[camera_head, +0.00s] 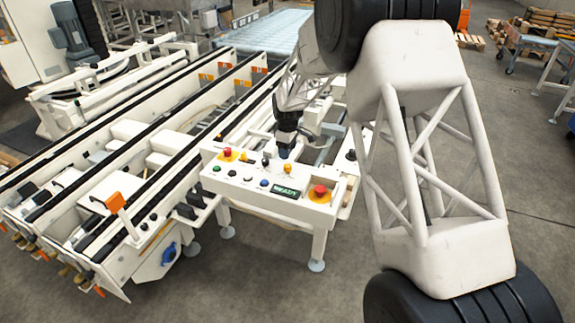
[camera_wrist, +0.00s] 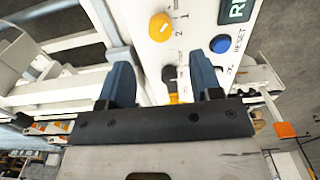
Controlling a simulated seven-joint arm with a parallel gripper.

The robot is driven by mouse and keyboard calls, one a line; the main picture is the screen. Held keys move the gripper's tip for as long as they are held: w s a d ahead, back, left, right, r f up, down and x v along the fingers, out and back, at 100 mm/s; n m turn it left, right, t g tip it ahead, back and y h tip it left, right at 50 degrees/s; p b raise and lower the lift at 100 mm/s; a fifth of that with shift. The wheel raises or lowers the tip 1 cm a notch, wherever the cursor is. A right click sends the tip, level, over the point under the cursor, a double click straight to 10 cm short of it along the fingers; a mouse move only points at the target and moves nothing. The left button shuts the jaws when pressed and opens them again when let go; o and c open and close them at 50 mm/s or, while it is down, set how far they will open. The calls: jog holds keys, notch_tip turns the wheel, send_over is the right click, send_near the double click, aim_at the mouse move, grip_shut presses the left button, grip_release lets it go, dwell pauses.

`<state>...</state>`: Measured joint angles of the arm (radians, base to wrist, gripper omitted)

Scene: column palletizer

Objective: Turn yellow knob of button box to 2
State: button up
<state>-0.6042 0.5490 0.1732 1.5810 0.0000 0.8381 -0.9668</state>
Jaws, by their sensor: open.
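The yellow knob (camera_wrist: 160,27) sits on the white button box, with a "1" and a "2" printed beside it. It also shows in the head view (camera_head: 288,168). I cannot tell for sure which number its mark points to. The button box (camera_head: 228,181) stands on legs in the middle of the head view. My gripper (camera_wrist: 162,72) is open, with two blue fingers apart and nothing held. In the wrist view the yellow knob lies beyond the fingertips, between their lines. In the head view my gripper (camera_head: 285,146) is above the box's far edge, just behind the knob.
A black knob (camera_wrist: 169,74) and a yellow part show between my fingers. A blue reset button (camera_wrist: 223,44) and a green display (camera_head: 285,191) are close by. Red emergency buttons (camera_head: 319,191) (camera_head: 227,152) stand near both box ends. Conveyor rails (camera_head: 150,150) run along the left.

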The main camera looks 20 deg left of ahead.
aim_at(287, 166)
jog(key=shift+f, duration=3.7)
jog(key=c, duration=0.9)
